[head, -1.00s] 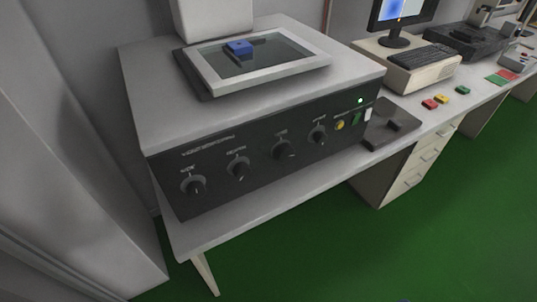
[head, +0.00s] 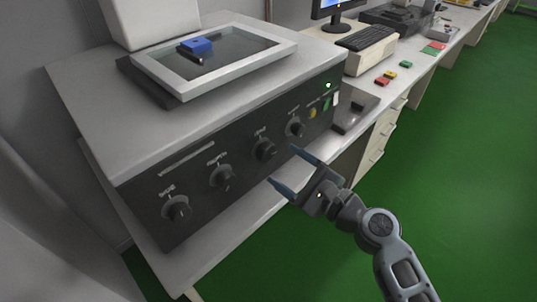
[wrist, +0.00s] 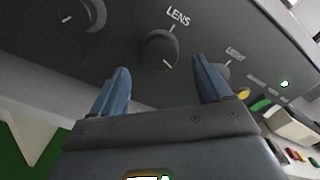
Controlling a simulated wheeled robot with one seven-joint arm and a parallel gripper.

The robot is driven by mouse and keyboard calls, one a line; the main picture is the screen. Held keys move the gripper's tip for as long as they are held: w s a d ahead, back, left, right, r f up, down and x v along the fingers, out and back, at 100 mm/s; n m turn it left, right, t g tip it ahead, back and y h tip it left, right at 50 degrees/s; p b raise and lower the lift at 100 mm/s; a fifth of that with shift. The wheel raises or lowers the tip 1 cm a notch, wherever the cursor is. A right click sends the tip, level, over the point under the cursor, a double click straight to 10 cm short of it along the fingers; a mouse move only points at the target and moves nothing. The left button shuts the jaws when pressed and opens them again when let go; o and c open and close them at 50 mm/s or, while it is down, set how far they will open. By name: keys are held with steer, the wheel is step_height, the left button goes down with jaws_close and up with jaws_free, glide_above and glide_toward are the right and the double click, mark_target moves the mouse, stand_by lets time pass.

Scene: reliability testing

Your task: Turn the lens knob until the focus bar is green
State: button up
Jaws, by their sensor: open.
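The lens knob (head: 264,150) is a round dark knob, third from the left on the machine's black front panel. My gripper (head: 282,166) is open and empty in front of the panel, facing this knob. In the wrist view my gripper (wrist: 161,66) has its two blue fingers on either side below the knob, apart from it. The monitor screen (head: 328,5) is cut off at the top; no focus bar can be made out.
Neighbouring knobs (head: 220,175) (head: 295,127) flank the lens knob closely. A yellow button (head: 312,113) and a green light (head: 328,85) are farther right. A blue block (head: 195,46) lies on the machine's framed glass top. The green floor before the bench is clear.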

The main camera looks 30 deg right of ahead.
mark_target(269, 155)
steer(key=shift+p+x, duration=0.35)
steer(key=shift+x, duration=2.3)
steer(key=shift+c, duration=0.3)
steer(key=c, duration=1)
